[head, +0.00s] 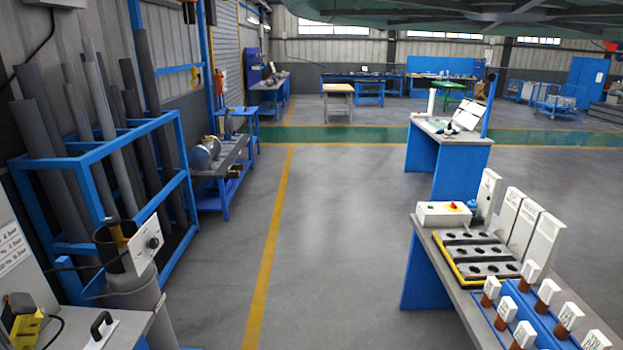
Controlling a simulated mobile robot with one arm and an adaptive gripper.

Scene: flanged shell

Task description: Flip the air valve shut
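I cannot pick out the air valve for certain. A white plate with a dark knob or lever (148,243) stands tilted on a grey cylinder (140,305) at the lower left; its details are too small to read. A black handle on a white plate (101,327) lies on the bench at the bottom left. My gripper is not in view.
A blue rack of grey pipes (95,190) lines the left wall. A blue bench (423,270) with trays and labelled blocks stands at the right. A grey bench with a metal cylinder (205,152) is farther back. The grey floor between them (340,250) is clear.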

